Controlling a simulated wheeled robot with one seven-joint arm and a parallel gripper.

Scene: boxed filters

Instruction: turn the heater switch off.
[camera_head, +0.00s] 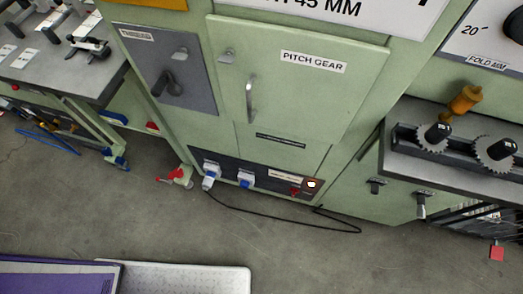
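A small lit switch (312,184) glows orange-white in a dark frame at the right end of the dark strip low on the green cabinet (350,100). It may be the heater switch; its label is too small to read. A red part (295,192) sits just left of it, and a pale label (286,175) is above that. The switch's rocker position cannot be made out. My gripper is not in view.
Two blue-and-white plugs (246,179) (210,172) sit in the strip, and a black cable (285,215) loops across the floor in front. A bench with gears (432,137) stands right. A pale tray (190,280) is at the bottom. The grey floor between is mostly clear.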

